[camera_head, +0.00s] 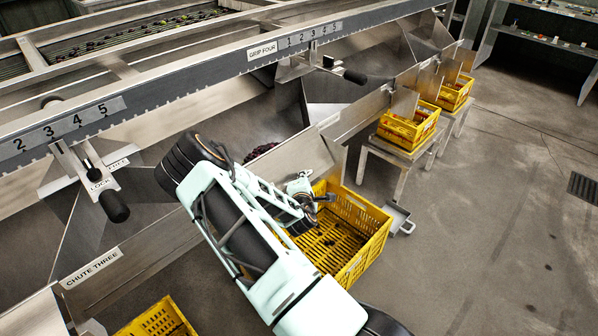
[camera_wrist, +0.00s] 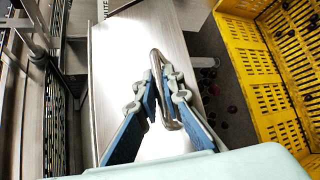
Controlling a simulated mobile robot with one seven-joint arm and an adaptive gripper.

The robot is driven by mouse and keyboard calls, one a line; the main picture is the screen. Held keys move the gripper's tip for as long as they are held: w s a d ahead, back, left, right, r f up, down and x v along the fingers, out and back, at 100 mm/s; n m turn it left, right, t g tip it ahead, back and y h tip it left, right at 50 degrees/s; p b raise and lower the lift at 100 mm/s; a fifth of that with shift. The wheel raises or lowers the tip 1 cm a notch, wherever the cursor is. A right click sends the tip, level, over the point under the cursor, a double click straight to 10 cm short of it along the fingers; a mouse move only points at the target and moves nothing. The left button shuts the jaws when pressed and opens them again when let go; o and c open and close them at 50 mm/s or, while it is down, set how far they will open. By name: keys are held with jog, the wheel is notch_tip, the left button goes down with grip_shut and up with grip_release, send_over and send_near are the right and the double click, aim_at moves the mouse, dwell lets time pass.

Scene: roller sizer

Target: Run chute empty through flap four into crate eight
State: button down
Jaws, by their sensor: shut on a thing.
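My gripper (camera_head: 308,204) is at the chute mouth beside a yellow crate. In the wrist view its blue-padded fingers (camera_wrist: 163,102) are closed on a metal loop handle (camera_wrist: 158,62) on a bare steel flap (camera_wrist: 125,45). The flap also shows in the head view (camera_head: 312,157), partly hidden by my arm. Dark round fruit (camera_head: 262,150) lies in the chute behind it. The yellow crate (camera_head: 362,258) stands below, with some dark fruit inside; it also shows in the wrist view (camera_wrist: 257,72). No number on this crate is readable.
A steel rail labelled grip four (camera_head: 262,50) crosses the view, with black-handled levers (camera_head: 355,76). Chute three (camera_head: 93,268) is at lower left, above another crate (camera_head: 157,320). More yellow crates (camera_head: 408,128) sit on stands to the right. Loose fruit (camera_wrist: 212,90) lies on the floor.

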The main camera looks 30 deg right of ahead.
jog(key=shift+n+g, duration=0.6)
jog(key=shift+g, duration=0.3)
jog(key=shift+s+d+r+p, duration=0.1)
jog(key=shift+s+r+p, duration=0.3)
jog(key=shift+r, duration=0.3)
jog(key=shift+s+d+r+p, duration=0.1)
jog(key=shift+s+r+p, duration=0.05)
jog(key=shift+r+p, duration=0.5)
jog(key=shift+s+d+r+p, duration=0.1)
jog(key=shift+s+r+p, duration=0.25)
jog(key=shift+r, duration=0.4)
jog(key=c, duration=2.3)
grip_release()
jog(key=shift+r, duration=0.1)
jog(key=v, duration=1.2)
jog(key=shift+a, duration=0.1)
